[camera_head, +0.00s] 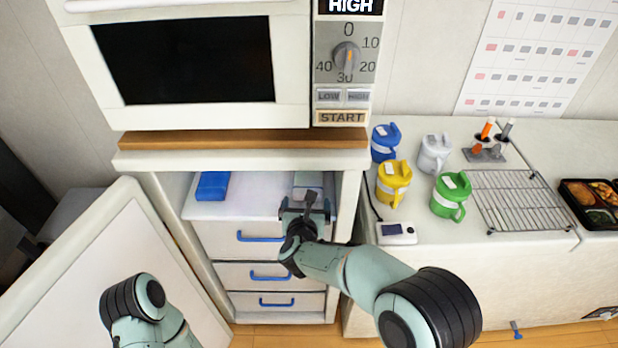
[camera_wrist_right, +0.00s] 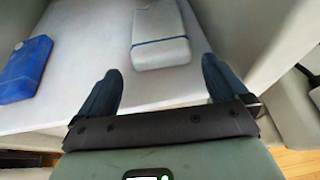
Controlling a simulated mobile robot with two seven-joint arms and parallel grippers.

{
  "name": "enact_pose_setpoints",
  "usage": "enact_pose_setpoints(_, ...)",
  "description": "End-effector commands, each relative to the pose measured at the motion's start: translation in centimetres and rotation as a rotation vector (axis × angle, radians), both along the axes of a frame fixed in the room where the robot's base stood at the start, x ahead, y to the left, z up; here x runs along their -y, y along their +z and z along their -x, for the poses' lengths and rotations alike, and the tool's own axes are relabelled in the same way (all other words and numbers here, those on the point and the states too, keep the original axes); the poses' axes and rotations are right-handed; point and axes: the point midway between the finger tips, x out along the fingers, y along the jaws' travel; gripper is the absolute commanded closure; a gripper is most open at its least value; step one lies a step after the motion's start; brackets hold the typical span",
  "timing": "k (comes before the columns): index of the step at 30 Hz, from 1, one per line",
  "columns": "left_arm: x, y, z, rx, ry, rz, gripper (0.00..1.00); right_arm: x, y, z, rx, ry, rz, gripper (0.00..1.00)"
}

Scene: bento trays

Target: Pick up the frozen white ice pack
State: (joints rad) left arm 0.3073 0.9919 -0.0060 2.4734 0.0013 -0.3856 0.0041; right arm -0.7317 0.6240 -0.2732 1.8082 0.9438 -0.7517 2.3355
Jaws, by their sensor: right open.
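The white ice pack (camera_wrist_right: 160,28) lies on the white shelf inside the open freezer, with a thin dark blue line across its near part. In the head view, part of the pack (camera_head: 308,180) shows just beyond my right gripper (camera_head: 307,202). In the right wrist view, my right gripper (camera_wrist_right: 162,72) is open. Its two dark fingers point at the pack, with the pack's near end ahead of and between the fingertips, apart from them. A blue pack (camera_head: 212,186) lies on the same shelf to the left, and shows in the wrist view (camera_wrist_right: 24,68). My left gripper is out of view.
The freezer's side wall (camera_head: 348,200) is close on the right of my right gripper. Drawers with blue handles (camera_head: 260,237) are below the shelf. A microwave (camera_head: 200,60) stands above. Several lidded jugs (camera_head: 393,182) and a wire rack (camera_head: 515,198) are on the right counter.

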Motion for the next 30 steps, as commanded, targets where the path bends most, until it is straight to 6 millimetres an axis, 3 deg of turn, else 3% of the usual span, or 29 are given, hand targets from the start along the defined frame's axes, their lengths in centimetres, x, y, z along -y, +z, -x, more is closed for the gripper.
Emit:
enact_pose_setpoints(5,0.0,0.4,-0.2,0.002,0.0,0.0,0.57,0.1,-0.4,-1.1,-0.001,0.0,0.003,0.0)
enact_pose_setpoints(15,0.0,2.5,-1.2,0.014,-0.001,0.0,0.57,0.4,-1.7,-5.4,0.0,0.002,0.004,0.0)
enact_pose_setpoints(23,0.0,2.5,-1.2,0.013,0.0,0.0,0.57,0.5,-2.0,-5.6,-0.002,0.002,0.002,0.0)
enact_pose_setpoints(24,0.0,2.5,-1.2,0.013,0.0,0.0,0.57,0.5,-2.0,-5.6,-0.002,0.002,0.002,0.06)
enact_pose_setpoints(28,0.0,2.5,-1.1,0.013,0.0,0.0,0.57,0.4,-2.0,-5.6,-0.002,0.002,0.002,0.48)
enact_pose_setpoints(30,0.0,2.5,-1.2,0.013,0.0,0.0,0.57,0.4,-1.8,-5.6,0.001,0.002,0.002,0.48)
